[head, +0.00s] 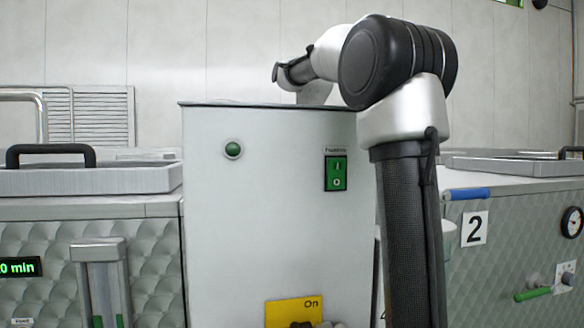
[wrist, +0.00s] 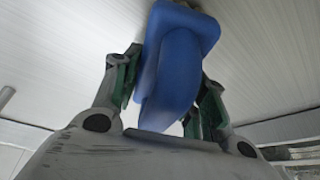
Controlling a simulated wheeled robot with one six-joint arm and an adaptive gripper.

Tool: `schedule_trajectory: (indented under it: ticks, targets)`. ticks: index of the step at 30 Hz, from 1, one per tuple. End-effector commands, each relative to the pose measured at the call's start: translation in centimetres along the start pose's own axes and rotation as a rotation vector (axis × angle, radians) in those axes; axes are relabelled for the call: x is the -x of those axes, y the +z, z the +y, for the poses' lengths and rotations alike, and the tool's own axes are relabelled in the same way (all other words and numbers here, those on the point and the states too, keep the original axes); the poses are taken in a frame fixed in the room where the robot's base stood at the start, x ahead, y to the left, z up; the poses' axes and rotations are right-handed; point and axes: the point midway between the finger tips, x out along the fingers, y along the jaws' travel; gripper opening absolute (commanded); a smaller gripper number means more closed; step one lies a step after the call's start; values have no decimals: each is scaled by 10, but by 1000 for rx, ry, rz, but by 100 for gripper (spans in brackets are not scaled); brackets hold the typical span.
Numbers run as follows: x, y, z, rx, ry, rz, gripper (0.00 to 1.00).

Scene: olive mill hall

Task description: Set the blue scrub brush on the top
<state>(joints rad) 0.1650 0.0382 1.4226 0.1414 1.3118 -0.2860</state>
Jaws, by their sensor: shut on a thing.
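The blue scrub brush (wrist: 180,50) shows large in the wrist view, held between the two fingers of my gripper (wrist: 168,78). My gripper is shut on it. The brush's far end reaches past the fingertips, and pale ceiling or wall panels fill the background. In the head view my arm rises in front of a white cabinet and bends left above it; neither my gripper nor the brush can be made out there. The cabinet's top (head: 262,104) is seen almost edge-on, so most of its surface is hidden.
The white cabinet (head: 258,200) has a green lamp (head: 233,149), a green switch (head: 335,173) and a yellow "On" label (head: 290,311). Lidded steel machines stand at left (head: 100,180) and right (head: 510,235). A blue bar (head: 466,193) sits on the right machine's edge.

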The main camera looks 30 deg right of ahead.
Motion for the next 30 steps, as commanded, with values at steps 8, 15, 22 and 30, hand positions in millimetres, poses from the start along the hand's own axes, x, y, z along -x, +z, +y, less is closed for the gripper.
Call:
schedule_trajectory:
  ticks: [8, 15, 22, 30]
  targets:
    - [-2, 1, 0, 0, 0, -1, 62]
    - [-2, 1, 0, 0, 0, -1, 64]
    - [11, 0, 0, 0, 0, 1, 64]
    - [70, -1, 1, -1, 1, 3, 64]
